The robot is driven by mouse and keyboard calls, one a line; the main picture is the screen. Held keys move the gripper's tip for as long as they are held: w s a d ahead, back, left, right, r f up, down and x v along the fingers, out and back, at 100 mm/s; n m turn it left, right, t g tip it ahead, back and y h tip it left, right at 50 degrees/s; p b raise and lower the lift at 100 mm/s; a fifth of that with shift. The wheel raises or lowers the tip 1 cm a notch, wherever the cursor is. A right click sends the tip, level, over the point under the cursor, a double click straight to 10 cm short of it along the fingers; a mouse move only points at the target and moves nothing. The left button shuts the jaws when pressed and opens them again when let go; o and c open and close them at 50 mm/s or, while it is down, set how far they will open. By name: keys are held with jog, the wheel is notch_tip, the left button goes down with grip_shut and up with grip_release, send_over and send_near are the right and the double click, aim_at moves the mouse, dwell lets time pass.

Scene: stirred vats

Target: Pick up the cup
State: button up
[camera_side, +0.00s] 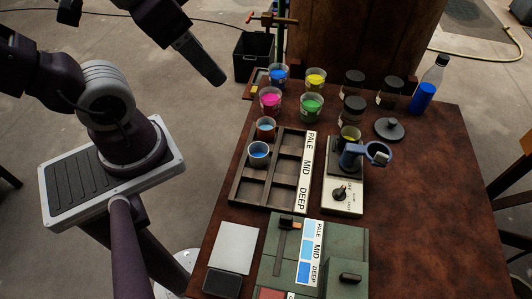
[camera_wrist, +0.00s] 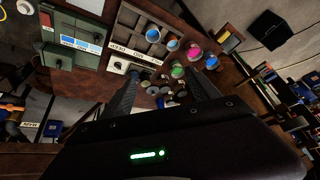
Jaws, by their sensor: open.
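Several cups of coloured liquid stand on the brown table. A blue cup (camera_side: 258,153) and another small cup with an orange-brown side (camera_side: 265,129) sit in the left column of a dark compartment tray (camera_side: 236,190). Behind the tray stand a magenta cup (camera_side: 270,101), a green cup (camera_side: 311,106), a blue cup (camera_side: 278,76) and a yellow cup (camera_side: 315,80). Which one the task means cannot be told. My gripper (camera_wrist: 163,92) is open and empty; it is above and left of the table in the side view.
The pale stirrer box (camera_side: 341,199) with its blue holder (camera_side: 377,152) stands right of the tray. A green machine (camera_side: 270,262) is at the front. Dark jars (camera_side: 391,88) and a tall blue bottle (camera_side: 425,92) stand at the back right. The table's right side is clear.

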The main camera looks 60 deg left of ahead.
jog(key=w+a+f+m+g+y, duration=0.2)
jog(key=w+f+m, duration=0.3)
jog(key=m+g, duration=0.2)
jog(key=m, duration=0.9)
send_over(258, 150)
jog(key=s, duration=0.1)
jog(key=s+d+f+x, duration=0.1)
jog(key=d+x, duration=0.1)
jog(key=x, duration=1)
jog(key=f+m, duration=0.1)
jog(key=f, duration=0.3)
jog(key=d+f+m, duration=0.1)
jog(key=f, duration=0.2)
jog(key=d+f+m+g, duration=0.1)
jog(key=f+m, duration=0.1)
jog(key=f, duration=0.2)
jog(key=shift+s+f+h, duration=0.2)
jog(key=shift+f+h, duration=0.15)
jog(key=shift+h, duration=0.05)
jog(key=c, duration=1.4)
